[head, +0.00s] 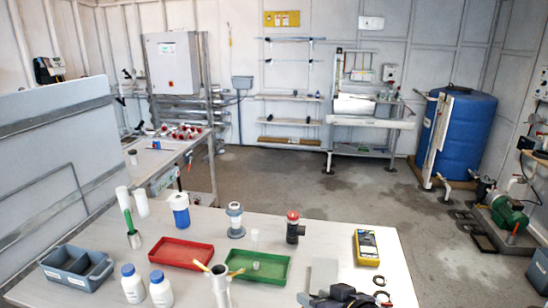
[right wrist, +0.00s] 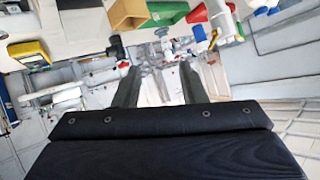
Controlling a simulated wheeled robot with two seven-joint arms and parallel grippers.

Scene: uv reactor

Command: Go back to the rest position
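My right gripper shows as a dark shape (head: 345,297) at the bottom edge of the head view, by the front of the white table (head: 335,240). In the right wrist view its two dark fingers (right wrist: 158,82) stand well apart, with nothing held between them. The wrist picture is turned over, with the table top along its upper edge. My left gripper is not in the head view.
A yellow meter (head: 367,247), a red-topped dark fitting (head: 292,228), a green tray (head: 276,272), a red tray (head: 180,252), white bottles (head: 161,290) and a grey caddy (head: 76,268) stand on the table. A blue tank (head: 465,135) stands back right. Open floor (head: 300,185) lies beyond the table.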

